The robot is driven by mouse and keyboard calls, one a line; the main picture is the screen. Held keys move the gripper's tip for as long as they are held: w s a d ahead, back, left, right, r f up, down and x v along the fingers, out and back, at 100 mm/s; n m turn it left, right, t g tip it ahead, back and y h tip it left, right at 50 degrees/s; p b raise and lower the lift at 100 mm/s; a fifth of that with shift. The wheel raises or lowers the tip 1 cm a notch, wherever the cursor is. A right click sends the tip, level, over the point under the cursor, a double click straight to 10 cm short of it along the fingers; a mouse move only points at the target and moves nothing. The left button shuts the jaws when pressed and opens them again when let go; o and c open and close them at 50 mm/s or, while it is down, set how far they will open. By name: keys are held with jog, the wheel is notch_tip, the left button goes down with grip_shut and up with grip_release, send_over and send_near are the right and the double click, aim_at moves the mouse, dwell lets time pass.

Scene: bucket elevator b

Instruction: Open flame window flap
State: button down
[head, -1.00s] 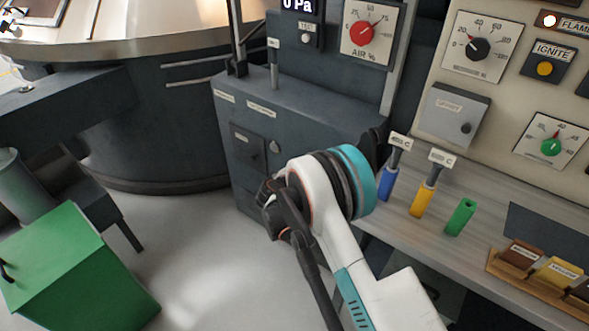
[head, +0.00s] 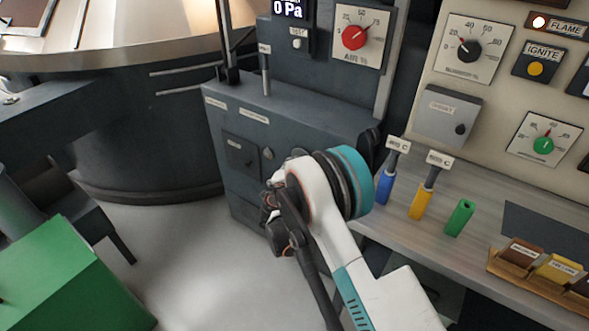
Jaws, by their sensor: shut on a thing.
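A dark square plate (head: 240,149) with a small label is on the front of the dark grey cabinet, with a round knob (head: 268,153) to its right. It lies flat against the front and looks like the flap, but its label is too small to read. A grey box cover (head: 446,114) with a label and a dark knob is shut on the cream panel. My white and teal arm rises in front of the cabinet, its dark joints below and right of the plate, apparently apart from it. My gripper's jaws do not show in this view.
Blue (head: 384,187), yellow (head: 421,203) and green (head: 460,218) blocks stand on the bench (head: 490,222) at right; the blue and yellow ones carry tagged keys. A green box (head: 60,270) is at lower left. Floor between it and the cabinet is clear.

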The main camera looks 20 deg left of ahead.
jog(key=shift+r+m, duration=0.2)
jog(key=shift+m, duration=0.2)
dwell(0.3)
jog(key=c, duration=1.5)
grip_release()
jog(key=shift+r, duration=0.1)
jog(key=shift+o, duration=0.2)
jog(key=shift+s, duration=0.1)
jog(key=s+r, duration=0.1)
jog(key=s, duration=1)
jog(key=shift+s+d+r, duration=0.2)
jog(key=shift+s+d, duration=0.1)
jog(key=shift+s, duration=0.05)
